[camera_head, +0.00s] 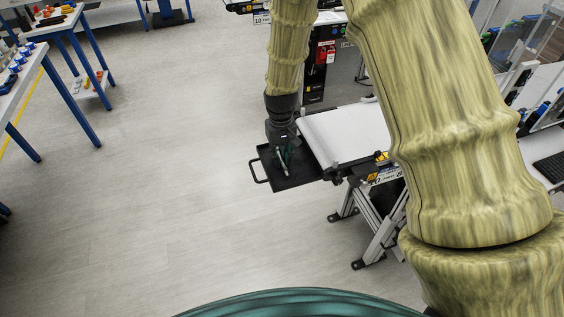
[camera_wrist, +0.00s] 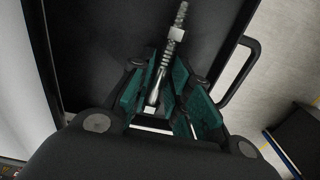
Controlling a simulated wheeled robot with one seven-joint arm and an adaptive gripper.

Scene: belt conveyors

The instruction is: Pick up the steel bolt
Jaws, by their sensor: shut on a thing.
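The steel bolt (camera_wrist: 173,42) is a long grey threaded rod with a nut on it. In the wrist view its lower part lies between the green finger pads of my gripper (camera_wrist: 170,95), which is shut on it. Its threaded end points away from the gripper, over a black tray. In the head view my gripper (camera_head: 284,155) is at the black tray (camera_head: 298,178) at the end of the conveyor, and the bolt is a small light sliver there. I cannot tell whether the bolt still touches the tray.
The white belt conveyor (camera_head: 345,132) adjoins the tray on its right. The tray has a black handle (camera_head: 258,171) on its left side. A blue-legged table (camera_head: 75,75) stands at the upper left. The grey floor (camera_head: 180,180) left of the tray is clear.

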